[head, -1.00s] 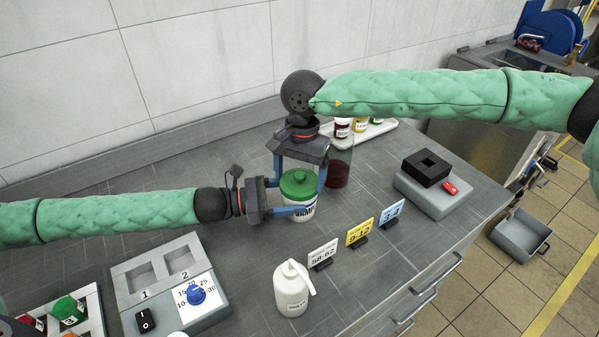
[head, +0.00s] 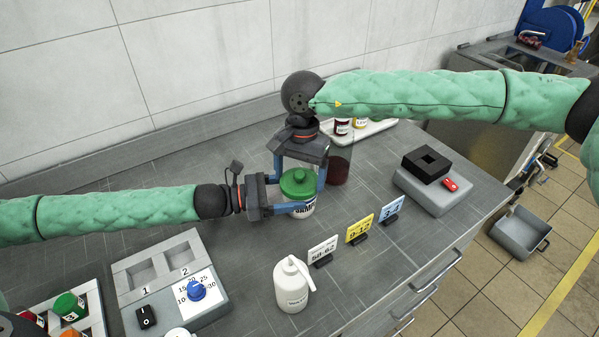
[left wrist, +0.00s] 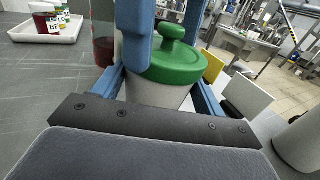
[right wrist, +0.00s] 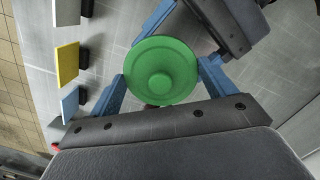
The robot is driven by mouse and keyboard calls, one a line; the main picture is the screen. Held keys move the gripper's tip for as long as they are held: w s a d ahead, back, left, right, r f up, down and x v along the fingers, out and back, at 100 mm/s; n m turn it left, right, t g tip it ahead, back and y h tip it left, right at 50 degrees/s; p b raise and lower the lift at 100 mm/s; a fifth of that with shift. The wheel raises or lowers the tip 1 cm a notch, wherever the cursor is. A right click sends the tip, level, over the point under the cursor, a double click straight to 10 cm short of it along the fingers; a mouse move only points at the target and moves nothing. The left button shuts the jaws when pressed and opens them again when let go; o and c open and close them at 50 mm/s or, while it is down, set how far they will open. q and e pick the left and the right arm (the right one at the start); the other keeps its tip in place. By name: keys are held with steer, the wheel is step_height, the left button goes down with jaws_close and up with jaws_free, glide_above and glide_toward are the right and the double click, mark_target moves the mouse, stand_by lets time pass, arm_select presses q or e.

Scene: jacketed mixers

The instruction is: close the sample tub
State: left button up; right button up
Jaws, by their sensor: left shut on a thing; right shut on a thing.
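The sample tub (head: 300,210) is a white labelled tub standing upright on the grey bench. A green lid (head: 298,184) with a round knob is on its top and looks level. My left gripper (head: 296,207) comes in from the left and is shut on the tub's body. My right gripper (head: 300,182) comes down from above and is shut on the green lid. The lid also shows in the left wrist view (left wrist: 175,58) and from above in the right wrist view (right wrist: 160,72). The right wrist view shows the lid between blue fingers. The lid hides the tub's rim.
A glass vessel with dark red contents (head: 338,168) stands close behind the tub. A white squeeze bottle (head: 292,285) and cards (head: 322,250) stand in front. A control box (head: 172,280) is at left, a grey block (head: 432,190) at right. A white tray (head: 375,129) is behind.

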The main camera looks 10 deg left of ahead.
steer(key=shift+f, duration=0.15)
steer(key=o, duration=0.9)
steer(key=shift+c, duration=0.2)
step_height(320, 180, up, 12)
steer(key=w, duration=0.1)
steer(key=shift+w, duration=0.25)
steer(key=shift+d, duration=0.1)
arm_select(q)
steer(key=o, duration=1.5)
steer(key=shift+c, duration=0.2)
arm_select(e)
steer(key=shift+f, duration=0.1)
